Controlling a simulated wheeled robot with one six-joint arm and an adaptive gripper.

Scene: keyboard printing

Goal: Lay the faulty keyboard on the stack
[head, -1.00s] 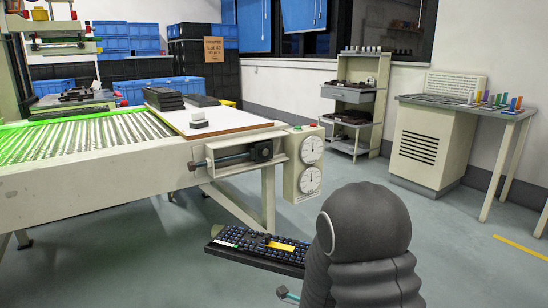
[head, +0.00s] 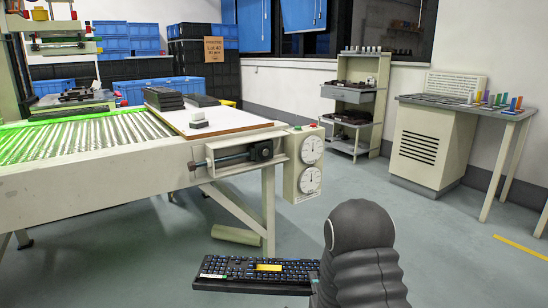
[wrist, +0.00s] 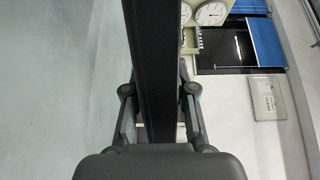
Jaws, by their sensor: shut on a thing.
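The faulty keyboard (head: 228,272), black with a yellow patch on its keys, is in the lower middle of the head view, held out low over the floor in front of the table. In the wrist view the keyboard (wrist: 150,45) is a long dark bar seen edge-on between the fingers. My gripper (wrist: 158,90) is shut on it. In the head view my dark arm hides the grip and the keyboard's right end. The stack (head: 164,97) of dark keyboards lies on the white-topped table, up and left of the held keyboard.
A roller conveyor (head: 80,140) joins the table's left side. A box with two dials (head: 311,165) sticks out at the table's right corner.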

